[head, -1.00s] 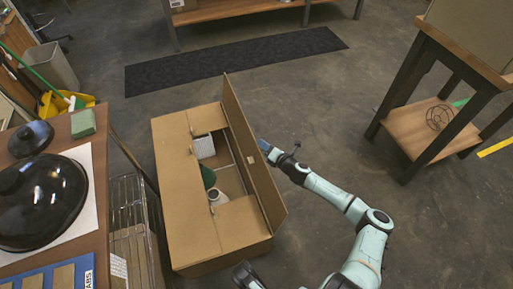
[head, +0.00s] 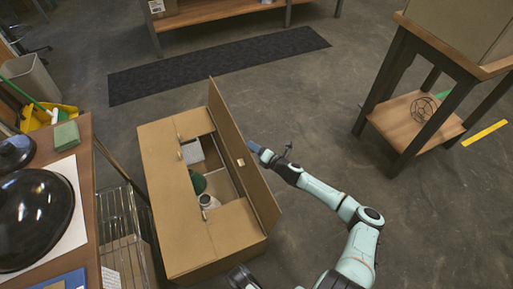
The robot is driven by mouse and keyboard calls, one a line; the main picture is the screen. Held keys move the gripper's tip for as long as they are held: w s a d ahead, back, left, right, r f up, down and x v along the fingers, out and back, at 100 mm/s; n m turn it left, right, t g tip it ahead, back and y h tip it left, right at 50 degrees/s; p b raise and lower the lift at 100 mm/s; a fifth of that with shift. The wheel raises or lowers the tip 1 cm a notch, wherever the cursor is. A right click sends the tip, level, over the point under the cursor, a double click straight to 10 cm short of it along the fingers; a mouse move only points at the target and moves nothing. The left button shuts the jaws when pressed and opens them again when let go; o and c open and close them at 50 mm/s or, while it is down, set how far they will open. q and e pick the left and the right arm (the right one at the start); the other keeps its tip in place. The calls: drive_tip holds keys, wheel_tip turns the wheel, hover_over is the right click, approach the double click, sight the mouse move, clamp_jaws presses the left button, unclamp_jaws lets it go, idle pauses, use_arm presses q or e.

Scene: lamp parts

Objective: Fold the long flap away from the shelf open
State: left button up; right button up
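A brown cardboard box (head: 185,262) stands open on the floor in the head view. Its long flap on the right side (head: 236,150), away from the shelf, stands up steeply along that edge. The long flap on the left (head: 163,190) lies flat over that half of the box. Short flaps lie flat at both ends. My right gripper (head: 258,152) is just outside the standing flap, on its right, near mid-length. I cannot tell whether it touches the flap, or whether its fingers are open. My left gripper does not show clearly.
Inside the box are a green item (head: 198,182), a white item (head: 208,201) and a pale block (head: 192,152). A wooden shelf unit with wire racks (head: 122,222) stands close on the left. The floor right of the box is open up to a table (head: 412,118).

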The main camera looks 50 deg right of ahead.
drive_tip(key=shift+s+a+f, duration=0.15)
drive_tip(key=shift+a+f, duration=0.05)
drive_tip(key=shift+f, duration=0.25)
use_arm(q)
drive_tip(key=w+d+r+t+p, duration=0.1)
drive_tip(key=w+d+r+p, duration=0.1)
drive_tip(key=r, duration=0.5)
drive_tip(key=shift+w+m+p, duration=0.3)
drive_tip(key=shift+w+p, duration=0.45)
drive_tip(key=shift+p, duration=0.6)
use_arm(e)
drive_tip(key=v, duration=1.3)
drive_tip(key=shift+d+r, duration=0.15)
drive_tip(key=shift+r, duration=0.25)
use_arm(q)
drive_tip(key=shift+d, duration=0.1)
